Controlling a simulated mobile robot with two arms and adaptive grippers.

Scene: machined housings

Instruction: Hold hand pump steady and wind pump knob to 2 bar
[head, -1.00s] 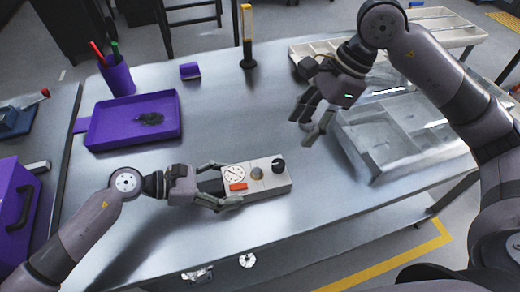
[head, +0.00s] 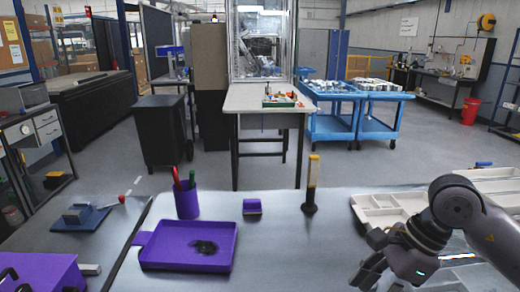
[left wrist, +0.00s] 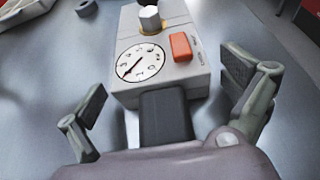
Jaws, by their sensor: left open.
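The hand pump (left wrist: 190,65) shows in the left wrist view as a light grey box. It has a round white dial (left wrist: 143,62), a red-orange button (left wrist: 181,46), a silver knob (left wrist: 150,18) and a dark part at its near end. A black shape at the top edge is cut off. The dial's needle points to the lower left; its numbers are too small to read surely. My left gripper (left wrist: 167,88) is open, one finger on each side of the pump's near end, apart from it. My right gripper (head: 370,268) hangs at the lower right of the head view, fingers partly cut off.
On the bench stand a purple tray (head: 190,265) with a dark heap, a purple pen cup (head: 187,204), a small purple block (head: 252,207) and a yellow-black post (head: 311,185). A pale compartment tray (head: 385,208) lies near my right arm. The bench middle looks clear.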

